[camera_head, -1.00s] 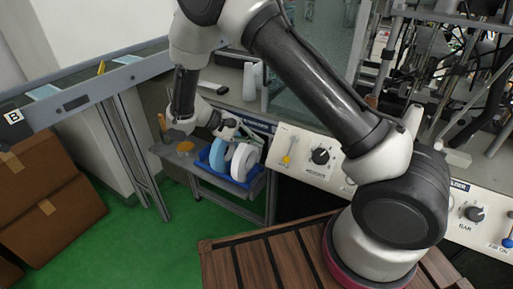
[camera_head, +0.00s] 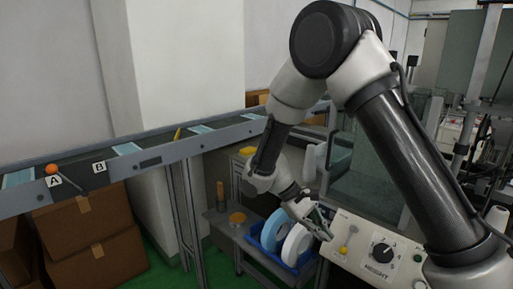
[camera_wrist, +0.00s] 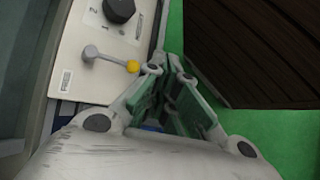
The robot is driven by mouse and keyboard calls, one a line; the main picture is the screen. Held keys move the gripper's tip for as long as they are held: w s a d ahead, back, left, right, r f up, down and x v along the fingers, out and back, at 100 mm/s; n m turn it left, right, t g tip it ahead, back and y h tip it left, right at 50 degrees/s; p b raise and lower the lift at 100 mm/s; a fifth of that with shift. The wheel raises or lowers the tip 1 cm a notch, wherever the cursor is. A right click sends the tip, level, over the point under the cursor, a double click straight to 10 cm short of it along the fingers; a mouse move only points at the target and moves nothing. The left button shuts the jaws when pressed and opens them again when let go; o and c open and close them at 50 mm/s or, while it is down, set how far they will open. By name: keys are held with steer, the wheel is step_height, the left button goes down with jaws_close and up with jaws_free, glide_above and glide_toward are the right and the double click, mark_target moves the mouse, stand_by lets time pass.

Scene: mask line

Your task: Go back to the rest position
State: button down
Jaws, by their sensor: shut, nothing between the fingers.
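My gripper (camera_head: 322,224) hangs in front of the machine's white control panel, just right of and above the blue bin (camera_head: 284,263). Its green fingers (camera_wrist: 174,88) are together with nothing between them in the wrist view. My arm is bent, with its elbow raised high. The bin holds a blue roll (camera_head: 271,229) and a white roll (camera_head: 297,243), standing on edge. The gripper is apart from both rolls.
The control panel (camera_head: 355,224) has a yellow-tipped lever (camera_head: 344,250) and a black knob (camera_head: 381,253); the lever also shows near my fingers in the wrist view (camera_wrist: 132,66). A conveyor (camera_head: 150,160) crosses the left side, above cardboard boxes (camera_head: 85,225). Green floor shows below.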

steer(key=s+d+r+m+t+y, duration=0.3)
steer(key=s+d+r, duration=0.5)
steer(key=r, duration=0.4)
steer(key=s+d+r+m+t+y, duration=0.3)
steer(key=s+d+r, duration=0.5)
steer(key=r, duration=0.4)
steer(key=shift+s+d+t+y, duration=0.35)
steer(key=shift+t+y, duration=0.55)
steer(key=shift+t, duration=0.2)
